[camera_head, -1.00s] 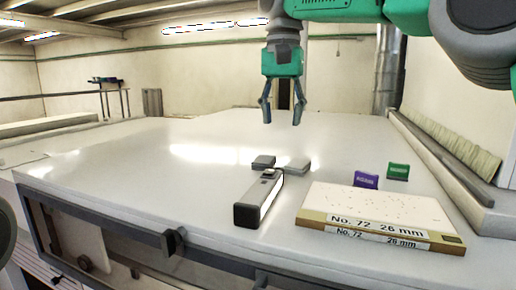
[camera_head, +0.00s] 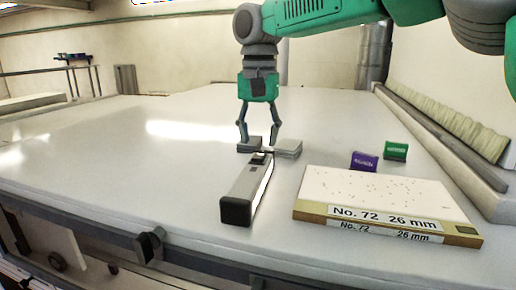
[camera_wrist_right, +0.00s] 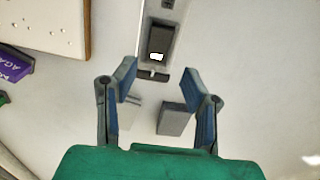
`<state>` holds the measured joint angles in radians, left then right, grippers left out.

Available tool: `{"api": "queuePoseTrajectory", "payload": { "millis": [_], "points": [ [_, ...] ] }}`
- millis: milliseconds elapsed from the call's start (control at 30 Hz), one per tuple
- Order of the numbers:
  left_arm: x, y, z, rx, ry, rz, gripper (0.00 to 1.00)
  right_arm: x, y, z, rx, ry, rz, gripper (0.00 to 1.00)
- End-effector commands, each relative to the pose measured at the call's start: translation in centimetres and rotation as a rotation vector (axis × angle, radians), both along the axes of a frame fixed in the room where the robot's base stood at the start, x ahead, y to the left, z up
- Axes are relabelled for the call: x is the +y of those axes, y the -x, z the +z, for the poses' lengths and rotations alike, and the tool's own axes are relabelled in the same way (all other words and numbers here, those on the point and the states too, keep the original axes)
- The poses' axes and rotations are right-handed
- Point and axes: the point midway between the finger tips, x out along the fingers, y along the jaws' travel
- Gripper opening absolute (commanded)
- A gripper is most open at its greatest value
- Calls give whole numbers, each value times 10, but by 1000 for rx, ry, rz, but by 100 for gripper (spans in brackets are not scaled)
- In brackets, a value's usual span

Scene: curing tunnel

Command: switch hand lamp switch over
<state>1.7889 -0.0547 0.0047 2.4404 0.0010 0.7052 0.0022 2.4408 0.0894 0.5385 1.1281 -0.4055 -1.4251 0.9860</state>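The hand lamp (camera_head: 246,190) is a long grey bar with a black end cap, lying on the white table. Its far end carries a dark switch block (camera_head: 258,158), which shows in the right wrist view as a dark rocker (camera_wrist_right: 158,42) with a bright spot. Two flat grey pieces lie at the lamp's far end, the left one (camera_head: 250,145) and the right one (camera_head: 287,148). My right gripper (camera_head: 258,148) points down over that end, its fingers apart with nothing between them. In the wrist view its fingertips (camera_wrist_right: 158,80) sit just short of the switch. My left gripper is not in view.
A box labelled No. 72 26 mm (camera_head: 385,222) lies right of the lamp. A purple block (camera_head: 364,162) and a green block (camera_head: 395,151) stand behind it. A raised rail (camera_head: 440,145) runs along the right edge. The table's left part is clear.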

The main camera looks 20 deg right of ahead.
Motion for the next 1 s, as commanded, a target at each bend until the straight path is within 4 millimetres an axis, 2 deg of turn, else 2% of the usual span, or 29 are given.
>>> {"api": "queuePoseTrajectory", "payload": {
  "millis": [100,233,567,600,667,700,867,1000],
  "points": [
    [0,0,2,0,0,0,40,-1,1,-15,2,0,0,40],
    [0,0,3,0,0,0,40,-1,0,-26,1,-1,0,40],
    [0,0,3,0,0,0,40,0,0,-29,0,0,0,40],
    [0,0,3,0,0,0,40,0,0,-29,-1,-1,0,26],
    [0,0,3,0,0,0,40,0,0,-29,-1,0,0,4],
    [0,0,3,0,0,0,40,0,0,-29,-1,0,0,0],
    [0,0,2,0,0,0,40,0,0,-29,-6,4,0,0],
    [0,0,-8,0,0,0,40,2,2,-29,-67,43,3,0]
  ]
}}
